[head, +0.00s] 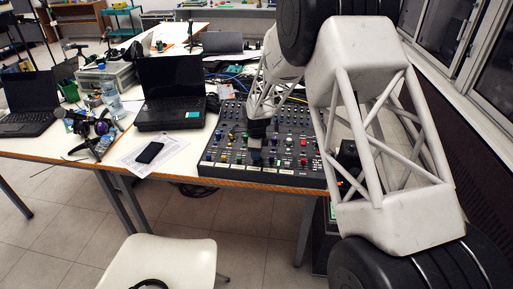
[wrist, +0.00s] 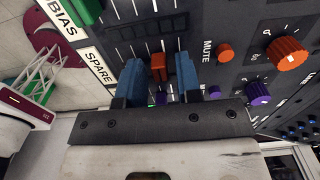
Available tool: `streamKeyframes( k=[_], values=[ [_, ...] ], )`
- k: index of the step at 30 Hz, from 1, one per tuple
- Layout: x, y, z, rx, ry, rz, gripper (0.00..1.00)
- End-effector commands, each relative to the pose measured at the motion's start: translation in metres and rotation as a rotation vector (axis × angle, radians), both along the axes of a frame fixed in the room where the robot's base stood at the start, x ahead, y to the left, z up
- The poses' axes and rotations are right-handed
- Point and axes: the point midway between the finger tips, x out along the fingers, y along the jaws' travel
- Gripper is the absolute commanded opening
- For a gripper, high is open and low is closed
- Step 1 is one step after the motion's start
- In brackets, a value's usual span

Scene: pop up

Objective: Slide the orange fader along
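The orange fader (wrist: 158,67) stands up from a slotted track on a dark mixing console (wrist: 212,22), shown in the wrist view. My gripper (wrist: 160,77) is open, with one blue fingertip on each side of the fader. Gaps show between the fader and both fingertips, so it does not look gripped. In the head view my gripper (head: 257,143) reaches down over the front middle of the console (head: 215,163). The orange fader cannot be made out there, as my arm and gripper cover that part.
Orange knobs (wrist: 287,53) and a purple knob (wrist: 257,94) rise right of the fader; a green fader cap (wrist: 87,11) is at upper left. A white chair (head: 165,260) stands in front.

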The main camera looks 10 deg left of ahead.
Motion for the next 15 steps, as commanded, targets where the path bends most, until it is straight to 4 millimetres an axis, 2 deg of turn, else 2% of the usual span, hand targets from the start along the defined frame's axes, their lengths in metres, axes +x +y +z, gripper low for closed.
streamKeyframes(
  k=[1,6,7,15],
  values=[
    [0.0001,0.0001,-0.0014,0.0,0.0,0.0,0.29],
    [0.0001,0.0,-0.0007,0.0,0.0,0.0,0.03],
    [0.0001,0.0,-0.0008,0.0,0.0,0.0,0.0],
    [-0.003,0.0,-0.0009,0.0,0.0,0.0,0.0]
  ],
)
